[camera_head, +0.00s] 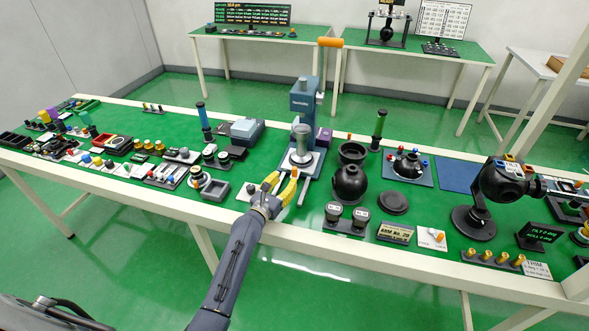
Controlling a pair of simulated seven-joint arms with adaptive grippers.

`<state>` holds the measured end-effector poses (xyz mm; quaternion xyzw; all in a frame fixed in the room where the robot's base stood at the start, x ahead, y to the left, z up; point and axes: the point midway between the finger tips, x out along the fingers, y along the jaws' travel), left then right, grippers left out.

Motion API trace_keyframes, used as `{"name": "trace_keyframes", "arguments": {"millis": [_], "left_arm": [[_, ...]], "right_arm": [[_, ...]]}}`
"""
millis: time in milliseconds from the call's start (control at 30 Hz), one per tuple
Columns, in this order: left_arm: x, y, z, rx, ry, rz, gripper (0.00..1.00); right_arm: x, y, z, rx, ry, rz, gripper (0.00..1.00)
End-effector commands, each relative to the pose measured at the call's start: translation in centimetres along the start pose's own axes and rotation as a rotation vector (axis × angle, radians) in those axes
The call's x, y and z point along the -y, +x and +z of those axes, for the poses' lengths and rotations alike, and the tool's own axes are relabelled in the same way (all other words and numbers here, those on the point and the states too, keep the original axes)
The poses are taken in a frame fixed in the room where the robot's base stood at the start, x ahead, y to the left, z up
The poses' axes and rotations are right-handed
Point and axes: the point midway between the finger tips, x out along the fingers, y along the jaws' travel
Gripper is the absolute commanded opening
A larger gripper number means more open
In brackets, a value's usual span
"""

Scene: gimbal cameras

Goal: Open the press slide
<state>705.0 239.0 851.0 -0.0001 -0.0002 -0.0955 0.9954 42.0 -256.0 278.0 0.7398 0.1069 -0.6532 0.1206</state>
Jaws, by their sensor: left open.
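The press (304,100) is a blue upright column with an orange-topped lever (330,42), standing near the middle of the table. A light grey slide plate (314,160) lies at its foot, with a silver cylinder (302,140) above it. The front of the slide is partly hidden by my gripper. My left gripper (282,179) has yellow fingers spread apart at the front of the press base, close to the slide's front end. I cannot tell whether a finger touches it. My right gripper is not in view.
A grey-blue box (246,131) stands left of the press. A black sphere on a stand (350,184) and a black cup (352,153) stand close on its right. Small parts crowd the left of the table. A white edge (380,258) runs along the front.

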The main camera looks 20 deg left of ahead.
Motion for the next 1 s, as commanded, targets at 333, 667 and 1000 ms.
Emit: {"name": "trace_keyframes", "arguments": {"millis": [333,667,1000], "left_arm": [[-0.1,5.4,0.0,-0.001,0.000,-0.001,0.41],[0.0,7.5,0.0,0.000,0.000,0.000,0.41],[0.0,7.7,0.0,-0.001,0.000,0.000,0.41]], "right_arm": [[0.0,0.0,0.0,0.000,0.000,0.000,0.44],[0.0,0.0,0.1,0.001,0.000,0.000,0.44],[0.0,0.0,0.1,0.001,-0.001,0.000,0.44]]}}
